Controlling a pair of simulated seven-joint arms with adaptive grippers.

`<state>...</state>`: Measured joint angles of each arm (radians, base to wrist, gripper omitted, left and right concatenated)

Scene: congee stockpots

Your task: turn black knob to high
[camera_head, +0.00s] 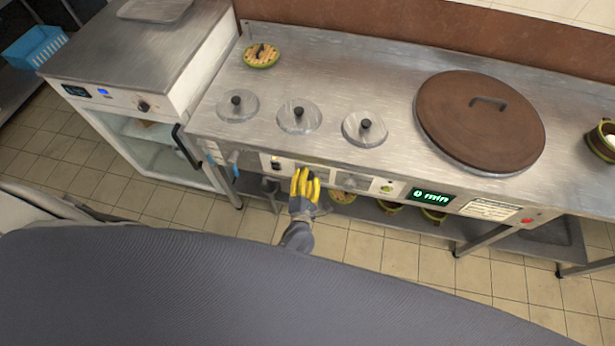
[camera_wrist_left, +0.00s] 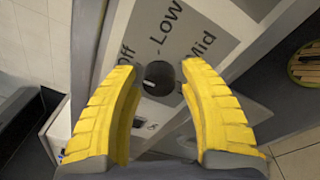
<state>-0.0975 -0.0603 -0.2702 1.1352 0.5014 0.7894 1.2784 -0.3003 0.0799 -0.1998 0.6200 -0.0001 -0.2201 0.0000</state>
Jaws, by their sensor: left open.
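My left gripper (camera_head: 305,178) has yellow fingers and is at the front control panel of the steel stockpot counter (camera_head: 330,80). In the left wrist view, a dark round knob (camera_wrist_left: 158,76) shows between the two open fingertips, with one finger on each side. I cannot tell whether they touch it. The knob sits on a grey dial plate (camera_wrist_left: 170,35) with the words Off, Low and Mid. In the head view the gripper covers the knob. My right gripper is not in view.
Several round lids with black handles (camera_head: 299,116) and a large brown lid (camera_head: 480,120) are on the counter. A green display (camera_head: 432,197) reads 0 min on the panel. A cabinet with its own knob (camera_head: 143,107) stands at left. Bowls sit on the shelf below.

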